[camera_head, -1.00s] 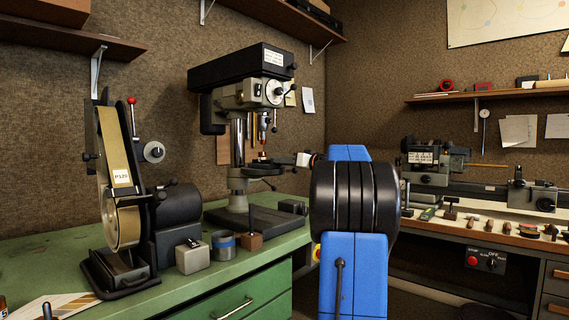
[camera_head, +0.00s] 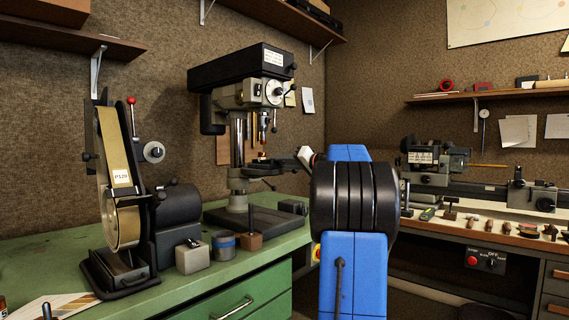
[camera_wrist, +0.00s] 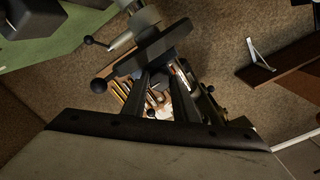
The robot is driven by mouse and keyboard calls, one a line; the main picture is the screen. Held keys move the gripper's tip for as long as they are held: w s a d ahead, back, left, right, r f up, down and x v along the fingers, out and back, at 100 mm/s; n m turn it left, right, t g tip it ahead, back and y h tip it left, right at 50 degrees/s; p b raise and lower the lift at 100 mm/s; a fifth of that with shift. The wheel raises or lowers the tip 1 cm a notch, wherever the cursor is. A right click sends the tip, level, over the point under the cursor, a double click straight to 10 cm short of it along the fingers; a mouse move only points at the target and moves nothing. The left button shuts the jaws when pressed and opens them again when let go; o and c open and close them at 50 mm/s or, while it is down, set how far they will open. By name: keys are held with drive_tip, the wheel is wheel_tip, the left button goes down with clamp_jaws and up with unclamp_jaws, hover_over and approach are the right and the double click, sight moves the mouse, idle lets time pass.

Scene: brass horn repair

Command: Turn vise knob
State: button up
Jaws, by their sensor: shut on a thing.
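My gripper (camera_wrist: 167,74) reaches in from the bottom of the wrist view with its two dark fingers close together. It is shut on a dark part of the drill press fittings, which I take for the vise knob; the fingers hide most of it. A dark bar (camera_wrist: 150,50) with a black ball at its lower left end shows at the fingertips, below a grey cylinder (camera_wrist: 138,22). In the head view, my gripper (camera_head: 299,159) is small, right of the column of the drill press (camera_head: 237,142), at about table height. The grip itself is too small to make out there.
A belt sander (camera_head: 122,200) and a small grey box (camera_head: 192,257) stand on the green bench (camera_head: 50,252). A ball-ended lever (camera_head: 268,185) sticks out near the press column. A lathe (camera_head: 428,162) stands on the right bench. A shelf (camera_wrist: 287,62) shows in the wrist view.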

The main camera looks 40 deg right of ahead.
drive_tip(key=o, duration=1.1)
drive_tip(key=shift+c, duration=0.2)
drive_tip(key=shift+f+n, duration=0.1)
drive_tip(key=shift+n, duration=0.2)
